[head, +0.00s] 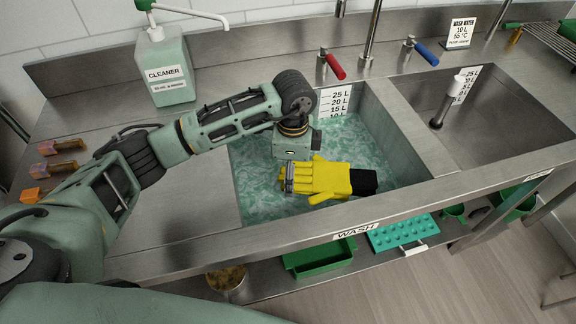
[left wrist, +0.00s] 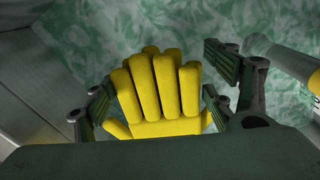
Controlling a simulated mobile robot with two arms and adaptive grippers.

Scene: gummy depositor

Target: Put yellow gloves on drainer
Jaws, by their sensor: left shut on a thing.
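The yellow gloves (head: 325,179), with a black cuff, are over the foamy water of the wash sink (head: 250,205). My left gripper (head: 289,177) reaches down from above and is shut on the gloves at their finger end. In the left wrist view the yellow gloves (left wrist: 155,90) lie between the two dark fingers of the left gripper (left wrist: 160,105), fingers upward. Whether the gloves touch the water is unclear. A wire rack (head: 545,38), which looks like the drainer, is at the far right back. My right gripper is out of view.
An empty second basin (head: 490,115) with an upright plunger-like piece (head: 447,105) is right of the wash sink. Taps with red (head: 335,67) and blue (head: 427,54) handles stand behind. A cleaner bottle (head: 165,70) stands at back left. Trays sit on the lower shelf.

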